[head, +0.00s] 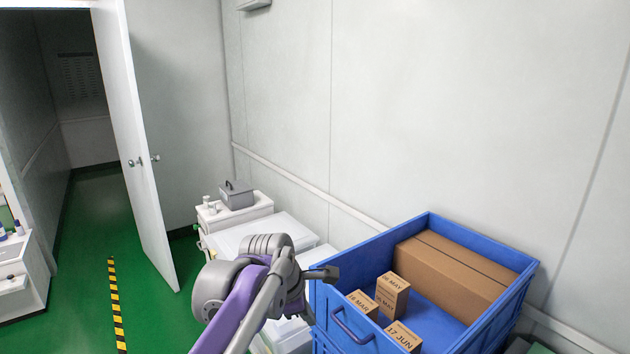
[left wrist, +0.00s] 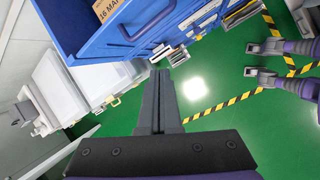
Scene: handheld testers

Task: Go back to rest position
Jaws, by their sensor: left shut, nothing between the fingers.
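My left arm reaches in from the bottom of the head view. My left gripper (head: 326,273) is beside the left wall of the blue crate (head: 362,243), near its upper edge. In the left wrist view its two fingers (left wrist: 160,76) are pressed together with nothing between them, over green floor and just below the crate. My right gripper does not show in either view.
The crate holds a long brown carton (head: 455,272) and several small dated boxes (head: 392,296). White bins (head: 268,232) and a grey case (head: 236,194) stand left of it. An open door (head: 135,140) and clear green floor (head: 85,245) lie further left.

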